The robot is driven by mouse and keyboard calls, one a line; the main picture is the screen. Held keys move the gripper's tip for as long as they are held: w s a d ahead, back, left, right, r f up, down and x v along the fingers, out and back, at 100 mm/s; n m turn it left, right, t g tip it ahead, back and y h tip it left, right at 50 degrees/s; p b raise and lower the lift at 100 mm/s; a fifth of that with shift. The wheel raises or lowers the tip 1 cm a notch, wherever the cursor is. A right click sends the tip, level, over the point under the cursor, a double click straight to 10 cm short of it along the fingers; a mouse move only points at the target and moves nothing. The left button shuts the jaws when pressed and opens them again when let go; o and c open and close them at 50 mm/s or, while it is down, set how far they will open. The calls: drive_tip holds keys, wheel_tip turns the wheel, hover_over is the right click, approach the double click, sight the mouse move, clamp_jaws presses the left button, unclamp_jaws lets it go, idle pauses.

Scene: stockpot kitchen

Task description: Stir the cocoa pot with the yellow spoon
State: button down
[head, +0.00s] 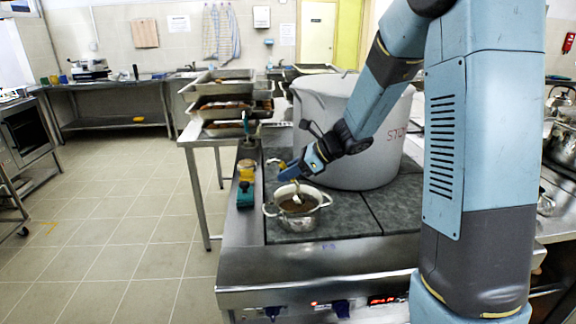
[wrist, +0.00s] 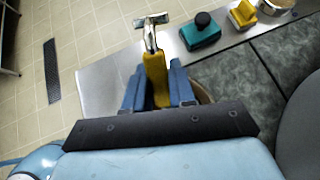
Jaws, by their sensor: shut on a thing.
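The cocoa pot (head: 283,217) is a small silver two-handled pot with dark brown contents, on the front left of the dark stove top. My gripper (head: 287,176) is above it in the head view. In the wrist view my gripper (wrist: 158,88) is shut on the yellow handle of the spoon (wrist: 155,68). The spoon's metal end points away from the fingers. In the wrist view the gripper hides most of the pot.
A large grey stockpot (head: 345,125) stands right behind the small pot. A teal block (head: 245,194) and a yellow block (head: 246,168) sit on the steel left edge; the teal one has a black knob in the wrist view (wrist: 201,34). Trays (head: 222,108) stand behind left.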

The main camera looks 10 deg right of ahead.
drive_tip(key=shift+f, duration=2.1)
